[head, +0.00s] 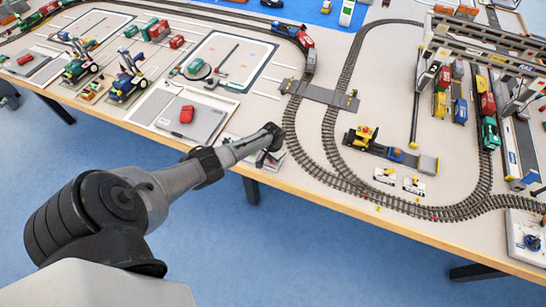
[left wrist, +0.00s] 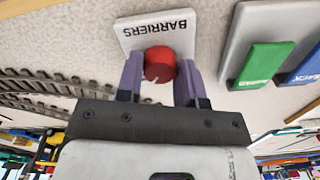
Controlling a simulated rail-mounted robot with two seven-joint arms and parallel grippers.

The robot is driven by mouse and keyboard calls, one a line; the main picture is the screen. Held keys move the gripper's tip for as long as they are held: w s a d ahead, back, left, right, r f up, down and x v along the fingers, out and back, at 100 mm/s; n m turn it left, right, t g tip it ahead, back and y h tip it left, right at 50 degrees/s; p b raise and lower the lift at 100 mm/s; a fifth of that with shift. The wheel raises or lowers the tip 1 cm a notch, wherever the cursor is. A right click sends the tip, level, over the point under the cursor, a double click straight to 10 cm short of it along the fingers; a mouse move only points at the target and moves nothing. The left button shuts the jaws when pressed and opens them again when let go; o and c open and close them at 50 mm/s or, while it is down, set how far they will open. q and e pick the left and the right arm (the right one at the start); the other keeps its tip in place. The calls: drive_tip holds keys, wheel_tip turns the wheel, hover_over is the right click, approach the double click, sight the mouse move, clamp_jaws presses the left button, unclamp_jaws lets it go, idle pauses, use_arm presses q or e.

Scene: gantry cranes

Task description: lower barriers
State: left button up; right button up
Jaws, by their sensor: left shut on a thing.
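In the left wrist view a white plate (left wrist: 138,35) carries the word BARRIERS, seen upside down, and a red round knob (left wrist: 159,64) with a pale mark. My left gripper (left wrist: 160,75) is shut on this knob, with one purple finger on each side. In the head view my left gripper (head: 270,150) is at the table's front edge, and the knob is hidden there. A grey level crossing (head: 320,95) spans both tracks beyond it, with small posts at its ends. The barrier arms are too small to tell raised from lowered. My right gripper is in neither view.
A plate with a green button (left wrist: 258,65) and a blue button (left wrist: 304,66) lies beside the knob. A train (head: 308,50) stands on the track behind the crossing. A grey panel with a red object (head: 187,114) lies left.

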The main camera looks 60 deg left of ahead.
use_arm(q)
drive_tip(key=shift+m, duration=0.3)
idle(0.4)
drive_tip(key=o, duration=0.9)
drive_tip(key=shift+r, duration=0.45)
drive_tip(key=shift+r+p, duration=1.75)
drive_tip(key=shift+r, duration=4.7)
